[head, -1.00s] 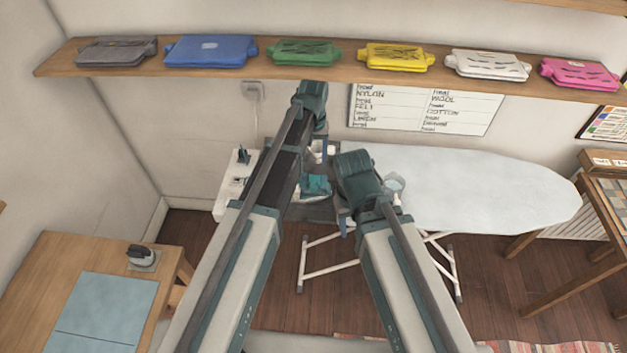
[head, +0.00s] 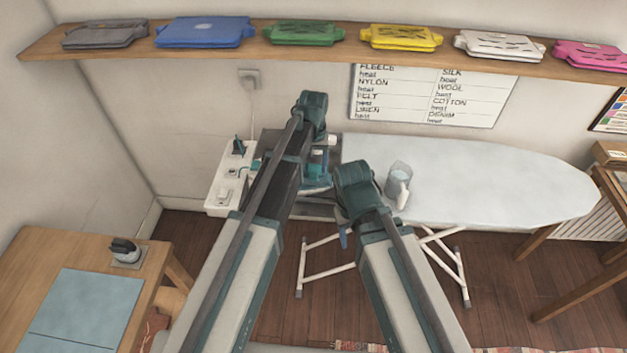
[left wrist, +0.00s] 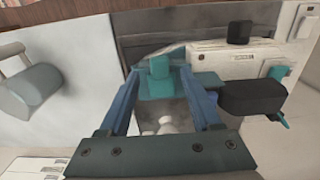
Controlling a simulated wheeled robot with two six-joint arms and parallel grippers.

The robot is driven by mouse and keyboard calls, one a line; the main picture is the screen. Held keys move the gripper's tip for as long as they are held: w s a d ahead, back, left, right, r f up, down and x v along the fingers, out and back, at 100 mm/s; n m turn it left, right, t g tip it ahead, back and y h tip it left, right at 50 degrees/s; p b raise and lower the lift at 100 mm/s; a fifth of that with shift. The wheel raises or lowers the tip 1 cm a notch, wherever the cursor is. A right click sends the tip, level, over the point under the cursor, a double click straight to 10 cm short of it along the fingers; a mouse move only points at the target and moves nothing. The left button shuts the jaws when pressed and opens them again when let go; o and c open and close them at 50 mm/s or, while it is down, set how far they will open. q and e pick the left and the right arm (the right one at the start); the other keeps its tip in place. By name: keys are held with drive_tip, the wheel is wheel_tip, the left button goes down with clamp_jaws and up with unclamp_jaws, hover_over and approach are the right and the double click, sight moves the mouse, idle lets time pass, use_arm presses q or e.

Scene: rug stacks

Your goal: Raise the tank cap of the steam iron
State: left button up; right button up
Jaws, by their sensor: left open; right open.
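The steam iron (head: 317,180) is a teal shape at the left end of the ironing board, mostly hidden behind my left arm in the head view. In the left wrist view a teal piece with a raised block (left wrist: 160,82), which looks like its tank cap, lies between the blue fingers of my left gripper (left wrist: 159,74). The fingers are apart on either side of it; whether they touch it I cannot tell. My right gripper (head: 343,238) is mostly hidden by its own wrist, in front of the board's near edge.
A clear jug (head: 398,183) stands on the ironing board (head: 490,185); the board's right side is bare. A white unit (head: 217,196) with a plug is left of my left arm. A wooden table (head: 40,265) is front left. A shelf (head: 262,40) of coloured packs hangs above.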

sight(314, 175)
use_arm(q)
wheel_tip(314, 175, down, 3)
drive_tip(key=shift+f+b, duration=0.15)
drive_tip(key=shift+b, duration=0.95)
clamp_jaws()
idle(0.6)
